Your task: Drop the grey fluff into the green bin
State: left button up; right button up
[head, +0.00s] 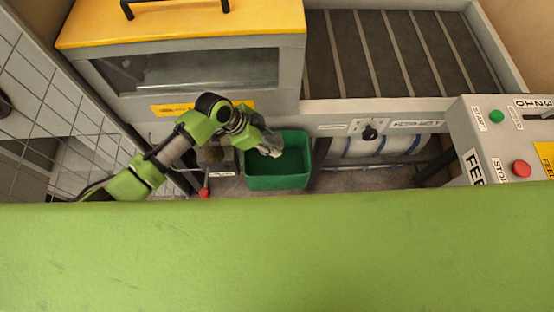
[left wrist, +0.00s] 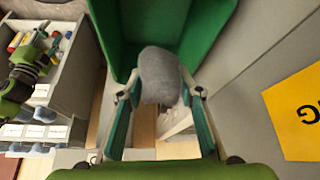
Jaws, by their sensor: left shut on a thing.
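The green bin (head: 279,181) stands on the floor in front of the machine in the head view. It also fills the top of the left wrist view (left wrist: 110,30). My left gripper (head: 271,151) is at the bin's opening, toward its upper left side, in the head view. In the left wrist view the grey fluff (left wrist: 160,72) is a rounded lump between the fingertips of my left gripper (left wrist: 160,93), which is shut on it. The bin's inside shows behind the fluff. My right gripper does not show.
A machine with a yellow lid (head: 190,22) and a slatted conveyor (head: 400,50) stands behind the bin. A control panel (head: 505,140) with green and red buttons is at right. A wire grid (head: 45,95) is at left. A broad green surface (head: 280,255) covers the foreground.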

pick_arm(q)
notch_tip(320, 180, down, 4)
jog(key=b, duration=0.3)
jog(key=shift+w+f, duration=0.15)
jog(key=shift+f, duration=0.1)
jog(key=o, duration=1.1)
jog(key=v, duration=1.2)
